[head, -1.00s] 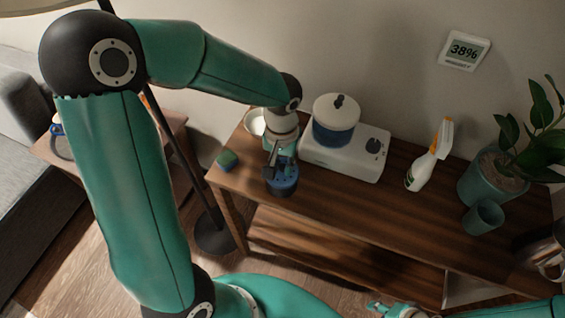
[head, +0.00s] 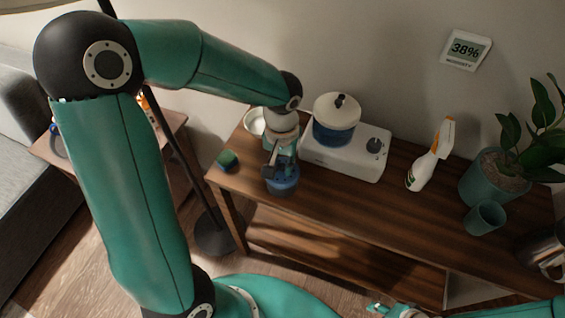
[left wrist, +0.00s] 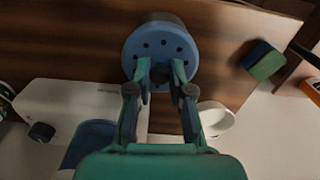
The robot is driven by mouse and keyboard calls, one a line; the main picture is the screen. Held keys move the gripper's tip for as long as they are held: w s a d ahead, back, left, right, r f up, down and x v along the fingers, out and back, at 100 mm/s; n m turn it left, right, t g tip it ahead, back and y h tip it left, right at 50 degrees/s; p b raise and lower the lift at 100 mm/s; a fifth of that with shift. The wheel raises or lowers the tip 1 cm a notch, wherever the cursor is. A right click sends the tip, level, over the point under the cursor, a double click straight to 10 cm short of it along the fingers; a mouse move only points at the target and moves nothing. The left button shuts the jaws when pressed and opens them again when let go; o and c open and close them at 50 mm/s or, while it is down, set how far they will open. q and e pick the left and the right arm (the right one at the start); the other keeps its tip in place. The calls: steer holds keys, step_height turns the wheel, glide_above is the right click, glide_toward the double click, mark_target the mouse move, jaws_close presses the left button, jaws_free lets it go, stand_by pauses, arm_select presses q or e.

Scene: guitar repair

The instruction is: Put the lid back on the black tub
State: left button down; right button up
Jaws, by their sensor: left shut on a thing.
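The blue lid (left wrist: 160,52), a round disc with a ring of small holes, is at the black tub (left wrist: 168,17). In the head view the lid (head: 284,178) sits at the tub's (head: 282,190) top, near the table's front edge. I cannot tell whether it is fully seated. My left gripper (left wrist: 160,72) is shut on the lid's middle, and its fingers hide the part they hold. It also shows in the head view (head: 274,168), coming down from above. My right gripper (head: 385,308) shows only partly at the bottom edge; its jaws are unclear.
A white appliance (head: 345,163) with a blue pot (head: 332,133) stands right of the tub. A green-and-blue sponge (head: 228,160) lies to the left and a white bowl (head: 254,122) behind. A spray bottle (head: 424,170) and plant stand farther right. The table's middle front is clear.

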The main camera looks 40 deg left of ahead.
arm_select(q)
steer(key=shift+f+b, duration=0.15)
steer(key=shift+b, duration=0.25)
stand_by(1.1)
stand_by(0.3)
steer(key=shift+c, duration=2.4)
jaws_free()
steer(key=shift+r, duration=0.2)
steer(key=shift+r+p, duration=2.55)
steer(key=shift+r, duration=0.8)
jaws_close()
